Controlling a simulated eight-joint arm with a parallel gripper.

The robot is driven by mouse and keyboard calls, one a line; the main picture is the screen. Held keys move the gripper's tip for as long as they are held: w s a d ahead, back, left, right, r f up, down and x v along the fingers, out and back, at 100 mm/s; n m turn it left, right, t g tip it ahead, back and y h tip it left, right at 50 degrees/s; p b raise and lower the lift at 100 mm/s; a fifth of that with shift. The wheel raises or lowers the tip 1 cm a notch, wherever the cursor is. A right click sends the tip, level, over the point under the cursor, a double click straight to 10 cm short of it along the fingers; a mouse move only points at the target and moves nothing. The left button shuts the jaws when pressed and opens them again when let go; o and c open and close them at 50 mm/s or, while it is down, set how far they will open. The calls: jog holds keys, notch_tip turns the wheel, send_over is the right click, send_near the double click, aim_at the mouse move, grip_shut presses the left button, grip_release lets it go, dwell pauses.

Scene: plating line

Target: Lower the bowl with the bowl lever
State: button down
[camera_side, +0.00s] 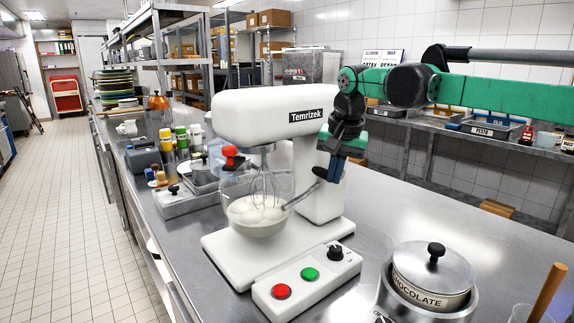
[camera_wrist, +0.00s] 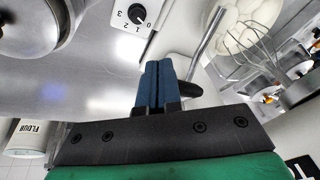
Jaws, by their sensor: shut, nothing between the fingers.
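The white Temrizek mixer (camera_side: 265,112) stands on the steel counter. Its clear bowl (camera_side: 233,193) holds white contents, and the wire whisk (camera_side: 266,184) reaches into it. The bowl also shows at the top right in the wrist view (camera_wrist: 246,22). The bowl lever (camera_side: 300,195) is a grey rod rising from beside the bowl to a dark knob; in the wrist view its black knob (camera_wrist: 189,90) lies just right of the fingers. My gripper (camera_side: 335,172) is shut and empty, its blue fingertips (camera_wrist: 152,66) beside the knob. I cannot tell whether they touch it.
A control box (camera_side: 306,284) with red and green buttons and a black dial sits in front of the mixer. A lidded chocolate pot (camera_side: 430,277) stands at front right. Bottles and small containers crowd the counter behind left. The counter right of the mixer is mostly clear.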

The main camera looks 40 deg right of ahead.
jog(key=s+a+f+n+t, duration=0.2)
jog(key=s+a+f+n, duration=0.1)
jog(key=s+f+n, duration=0.1)
jog(key=s+a+f+n+t+y, duration=0.1)
jog(key=s+a+f+n+t, duration=0.1)
jog(key=s+n, duration=0.4)
jog(key=shift+s+a+f+n, duration=0.3)
jog(key=shift+s+a+f, duration=0.25)
jog(key=shift+s+f, duration=0.35)
dwell(0.8)
